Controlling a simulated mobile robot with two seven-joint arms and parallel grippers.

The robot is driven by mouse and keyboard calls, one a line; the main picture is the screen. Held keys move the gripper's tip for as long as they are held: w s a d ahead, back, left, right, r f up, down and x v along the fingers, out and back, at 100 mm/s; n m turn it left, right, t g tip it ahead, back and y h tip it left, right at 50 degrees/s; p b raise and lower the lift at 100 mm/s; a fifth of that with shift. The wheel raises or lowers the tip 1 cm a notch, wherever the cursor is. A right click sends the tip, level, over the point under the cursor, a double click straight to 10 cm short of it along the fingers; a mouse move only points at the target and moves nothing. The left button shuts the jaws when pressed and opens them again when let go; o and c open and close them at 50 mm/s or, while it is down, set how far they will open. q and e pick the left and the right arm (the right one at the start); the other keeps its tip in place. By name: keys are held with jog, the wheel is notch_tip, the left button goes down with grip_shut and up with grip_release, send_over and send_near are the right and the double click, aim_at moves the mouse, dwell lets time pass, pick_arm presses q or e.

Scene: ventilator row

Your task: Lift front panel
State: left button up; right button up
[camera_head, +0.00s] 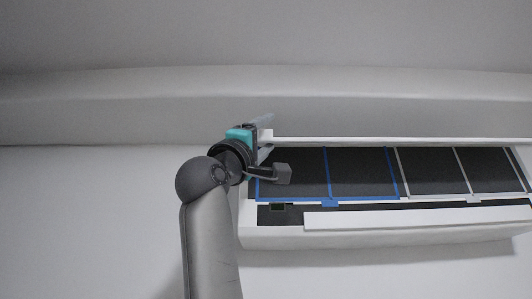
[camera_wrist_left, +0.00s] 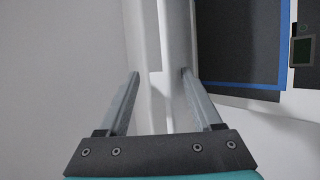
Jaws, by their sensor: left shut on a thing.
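The white front panel (camera_head: 400,141) of the wall unit is raised and shows nearly edge-on as a thin strip along the unit's top. The unit (camera_head: 262,238) is open below it. My left gripper (camera_head: 266,136) is at the panel's left end, one finger above it and one below. In the left wrist view, my left gripper (camera_wrist_left: 158,74) has its two grey fingers on either side of the white panel edge (camera_wrist_left: 176,45), shut on it. The exact contact at the fingertips is hard to see. My right gripper is in neither view.
Inside the unit are a blue-framed dark filter (camera_head: 360,172), also in the left wrist view (camera_wrist_left: 240,45), and a white-framed filter (camera_head: 435,172). A small display (camera_head: 277,207) and a white louver (camera_head: 400,217) sit below. The wall left is bare.

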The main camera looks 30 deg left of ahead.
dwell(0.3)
pick_arm(q)
jog(key=shift+s, duration=0.1)
jog(key=shift+s+f, duration=0.15)
jog(key=shift+f, duration=0.15)
jog(key=b+v, duration=0.8)
jog(key=v, duration=0.6)
jog(key=shift+s, duration=0.25)
jog(key=shift+f, duration=0.15)
